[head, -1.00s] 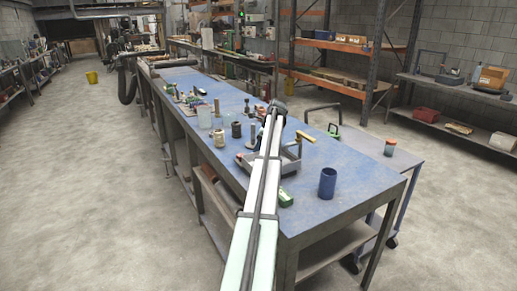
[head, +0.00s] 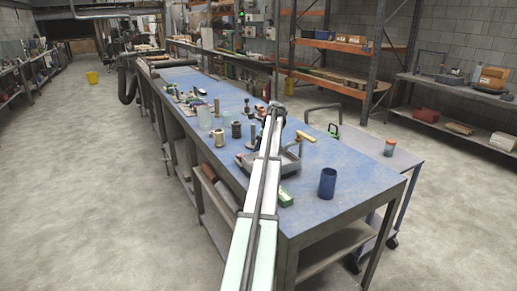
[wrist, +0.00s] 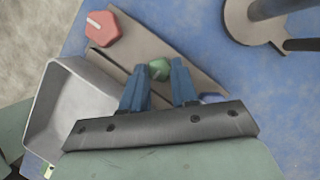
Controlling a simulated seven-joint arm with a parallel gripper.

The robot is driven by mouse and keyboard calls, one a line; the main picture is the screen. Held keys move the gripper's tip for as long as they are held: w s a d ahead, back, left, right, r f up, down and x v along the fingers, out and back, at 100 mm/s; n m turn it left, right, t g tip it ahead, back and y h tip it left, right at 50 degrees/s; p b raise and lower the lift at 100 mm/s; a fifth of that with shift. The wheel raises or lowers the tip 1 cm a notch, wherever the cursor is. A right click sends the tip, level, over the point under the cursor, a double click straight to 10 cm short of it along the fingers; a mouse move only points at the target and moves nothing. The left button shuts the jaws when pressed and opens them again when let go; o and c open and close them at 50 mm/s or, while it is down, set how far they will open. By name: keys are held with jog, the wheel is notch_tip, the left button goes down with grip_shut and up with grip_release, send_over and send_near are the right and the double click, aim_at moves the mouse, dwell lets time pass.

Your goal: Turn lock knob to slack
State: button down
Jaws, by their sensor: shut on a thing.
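In the wrist view, my gripper (wrist: 159,75) has two blue fingers shut on a small green faceted knob (wrist: 159,70), one finger on each side of it. The knob sits on a grey-brown bar or plate (wrist: 200,75). A larger red faceted knob (wrist: 102,28) with a white line on its face is at the upper left end of that plate, apart from the fingers. I cannot read any lock or slack marking. In the head view, my arm reaches over the blue bench (head: 345,155) and hides the gripper's fingertips and both knobs.
A pale grey tray (wrist: 62,110) lies left of the fingers in the wrist view. A grey bracket with a post (wrist: 240,22) stands at upper right. In the head view, a blue cup (head: 327,184), a green box (head: 285,198) and a wooden-handled tool (head: 305,136) are near my arm.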

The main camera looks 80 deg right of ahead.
jog(key=shift+d, duration=0.1)
jog(key=n, duration=0.1)
jog(key=n+y, duration=0.1)
jog(key=n, duration=0.2)
jog(key=shift+d+n+y, duration=0.25)
jog(key=shift+n+y, duration=0.05)
jog(key=shift+y, duration=0.1)
jog(key=n, duration=0.2)
jog(key=n+g+y, duration=0.1)
jog(key=n, duration=0.2)
jog(key=shift+w+d+g+y, duration=0.1)
jog(key=shift+w+g+y, duration=0.05)
jog(key=shift+g+y, duration=0.15)
jog(key=shift+n, duration=0.4)
jog(key=c, duration=1.1)
grip_release()
jog(key=shift+c, duration=0.2)
